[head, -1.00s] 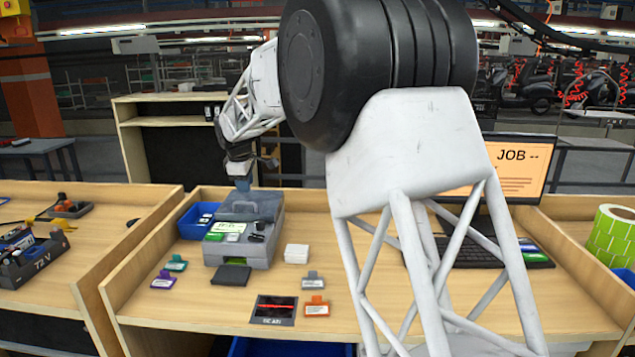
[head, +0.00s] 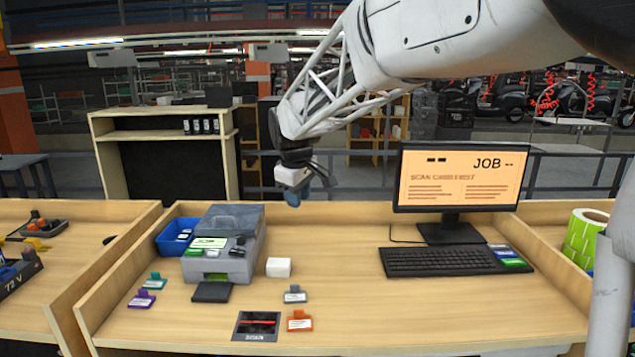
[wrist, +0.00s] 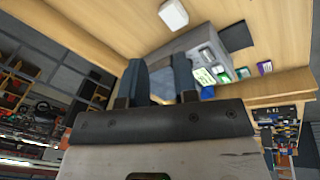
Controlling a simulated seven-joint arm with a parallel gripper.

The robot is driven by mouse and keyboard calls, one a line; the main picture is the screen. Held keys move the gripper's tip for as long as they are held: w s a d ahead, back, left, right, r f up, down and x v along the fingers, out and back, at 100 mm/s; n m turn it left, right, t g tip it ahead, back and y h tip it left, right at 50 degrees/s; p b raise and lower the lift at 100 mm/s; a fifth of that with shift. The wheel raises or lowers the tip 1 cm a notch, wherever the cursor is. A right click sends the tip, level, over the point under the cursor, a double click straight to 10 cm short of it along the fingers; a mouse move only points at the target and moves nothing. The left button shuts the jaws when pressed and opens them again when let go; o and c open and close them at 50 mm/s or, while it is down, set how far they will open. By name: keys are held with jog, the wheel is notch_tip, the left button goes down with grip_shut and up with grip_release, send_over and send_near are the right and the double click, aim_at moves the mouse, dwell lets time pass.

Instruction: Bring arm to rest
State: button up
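My gripper (head: 292,196) hangs in the air above the back edge of the workbench (head: 340,310), right of the grey box-shaped device (head: 217,266) and left of the monitor. In the wrist view its two dark blue-grey fingers (wrist: 160,72) stand apart with a gap between them, and I see nothing held there. My white lattice arm (head: 320,95) reaches in from the upper right. The device also shows beyond the fingers in the wrist view (wrist: 190,50). The gripper touches nothing that I can see.
The monitor (head: 458,178) reads "JOB --" and "SCAN CARD FIRST", behind a keyboard (head: 440,261). The bench's middle is clear.

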jog(key=s+d+f+m, duration=0.1)
jog(key=s+d+m, duration=0.2)
jog(key=s+d, duration=0.55)
jog(key=s+d+f+m, duration=0.25)
jog(key=s+d, duration=0.25)
jog(key=s, duration=0.6)
jog(key=s+d+f+m, duration=0.1)
jog(key=s+d+m, duration=0.2)
jog(key=s+d, duration=0.55)
jog(key=s+d+f+m, duration=0.1)
jog(key=s+f+m, duration=0.2)
jog(key=s, duration=0.9)
notch_tip(320, 180, down, 2)
jog(key=shift+s+f, duration=0.1)
jog(key=shift+s, duration=0.3)
jog(key=shift+d, duration=0.1)
jog(key=shift+c, duration=0.4)
